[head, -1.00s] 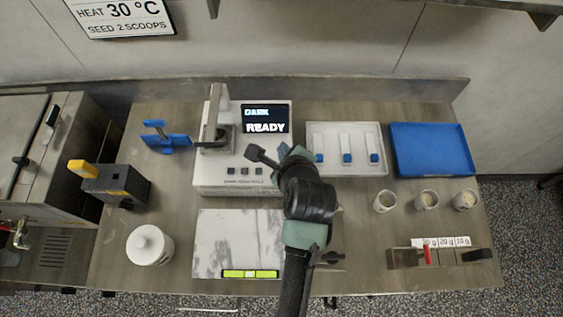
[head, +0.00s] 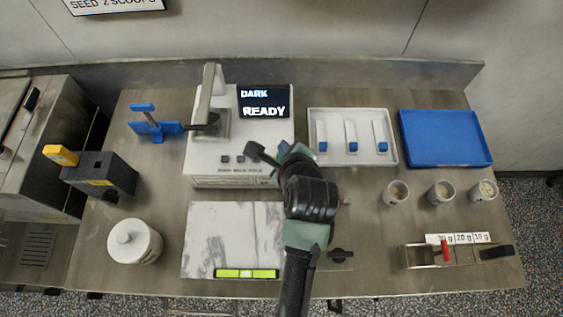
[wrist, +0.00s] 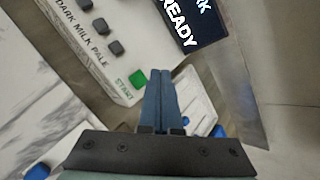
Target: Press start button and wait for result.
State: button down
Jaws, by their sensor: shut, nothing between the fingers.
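The white machine (head: 205,158) stands at the back of the bench, and its dark display (head: 263,102) reads "DARK" and "READY". In the wrist view, the green start button (wrist: 137,78) is on the machine's front panel, beside a row of three dark buttons (wrist: 99,26) labelled "DARK MILK PALE". In the head view, my arm hides the start button. My gripper (wrist: 161,73) is shut and empty, with its fingertips just right of the start button in the wrist view. The fingertips look apart from the button; their height over it is unclear.
A pale tray (head: 387,114) with three blue-ended pieces and a blue tray (head: 447,113) lie right of the machine. Several small cups (head: 441,194) stand before them. A marble slab (head: 210,225) with a green level (head: 246,273) lies in front. A white lidded jar (head: 134,243) stands left.

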jog(key=shift+f+b, duration=0.3)
jog(key=shift+f, duration=0.85)
jog(key=shift+f, duration=0.15)
dwell(1.0)
jog(key=shift+f, duration=0.25)
jog(key=shift+f, duration=0.45)
dwell(0.6)
dwell(0.3)
jog(key=shift+r+p, duration=0.9)
jog(key=shift+p, duration=0.25)
notch_tip(320, 180, up, 5)
jog(key=p, duration=0.5)
jog(key=shift+p, duration=0.4)
